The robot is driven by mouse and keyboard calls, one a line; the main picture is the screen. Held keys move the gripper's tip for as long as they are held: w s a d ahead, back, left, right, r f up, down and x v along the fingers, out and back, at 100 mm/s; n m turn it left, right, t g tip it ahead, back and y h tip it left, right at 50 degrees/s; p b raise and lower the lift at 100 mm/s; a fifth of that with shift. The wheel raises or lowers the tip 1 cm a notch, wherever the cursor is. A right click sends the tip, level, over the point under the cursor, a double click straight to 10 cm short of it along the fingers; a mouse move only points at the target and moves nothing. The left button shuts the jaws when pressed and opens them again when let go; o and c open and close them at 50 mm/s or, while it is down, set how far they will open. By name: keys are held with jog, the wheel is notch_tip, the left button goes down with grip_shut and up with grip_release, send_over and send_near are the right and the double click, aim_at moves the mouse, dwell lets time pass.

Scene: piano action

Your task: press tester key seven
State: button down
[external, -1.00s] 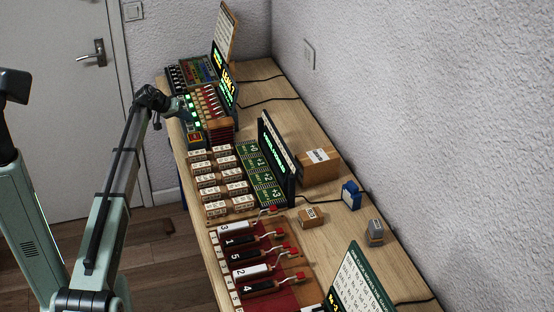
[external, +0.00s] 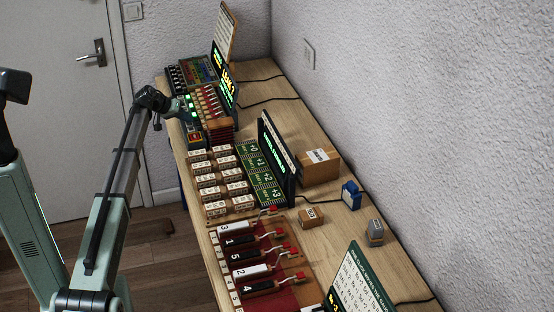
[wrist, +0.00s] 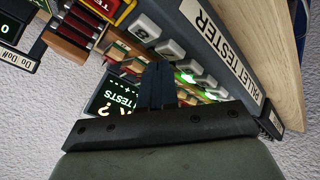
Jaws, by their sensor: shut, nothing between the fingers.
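The pallet tester is a dark grey unit with its name on the side (wrist: 228,52) in the wrist view. A row of pale keys runs along it, and the key marked 8 (wrist: 145,31) is at the upper left. Green lights (wrist: 186,77) glow along the row. My gripper (wrist: 158,66) is shut and empty, its dark fingers together over the key row. The fingers hide part of the row; I cannot tell whether they touch a key. I cannot pick out key seven by its number. In the external view my gripper (external: 183,109) is at the tester, at the far end of the bench.
A lit screen (wrist: 112,96) and red-and-wood parts (wrist: 72,27) are close by the tester. In the external view, wooden blocks (external: 220,180), a green board (external: 262,178) and numbered keys (external: 250,272) fill the nearer bench. Bare wood (external: 290,115) lies along the wall.

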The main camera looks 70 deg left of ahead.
aim_at(185, 124)
jog(key=shift+r, duration=0.25)
jog(key=shift+r, duration=2.95)
